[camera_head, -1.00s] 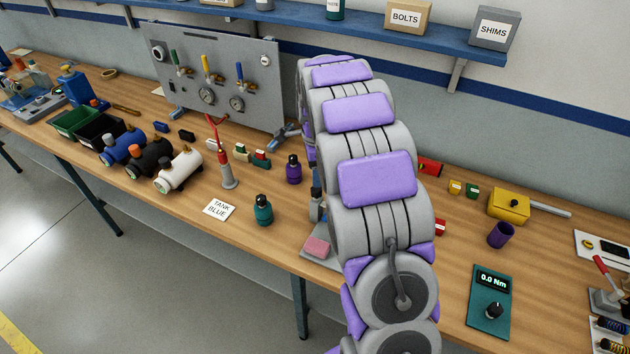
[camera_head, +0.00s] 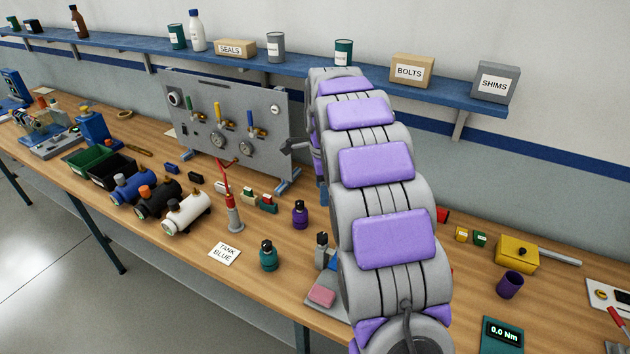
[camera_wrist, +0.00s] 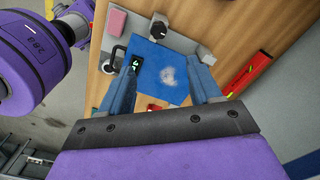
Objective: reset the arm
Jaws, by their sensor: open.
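My arm rises in the middle of the head view and bends over the bench. Its end is mostly hidden there behind the arm's own links. In the wrist view my gripper (camera_wrist: 163,60) is open, with its two blue-grey fingers apart and nothing between them. Beyond the fingers is a blue plate (camera_wrist: 160,78) with a pale worn patch, beside a black knob (camera_wrist: 158,28). A pink block (camera_wrist: 116,22) sits on the grey base at the upper left. I cannot tell the height of the fingers above the plate.
The bench holds a gauge panel (camera_head: 195,145), a white tank (camera_head: 187,213), a red-handled tool (camera_head: 233,213), a teal bottle (camera_head: 268,257) and a yellow box (camera_head: 517,252). A shelf (camera_head: 375,80) runs above. A red level (camera_wrist: 250,73) lies right of the fingers.

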